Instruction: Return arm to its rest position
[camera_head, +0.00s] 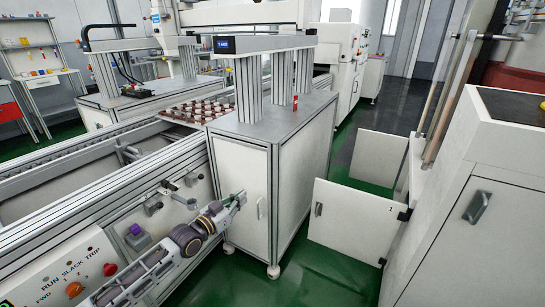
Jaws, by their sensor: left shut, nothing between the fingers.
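My left arm (185,236) reaches in from the bottom left, in front of the conveyor's side. My right gripper and arm are not in view.
The conveyor frame (120,180) runs along the left with a control panel (75,275) at its lower end. A tray of round pots (195,112) sits beyond. A cabinet door (350,222) stands open at right, with green floor (320,280) in front.

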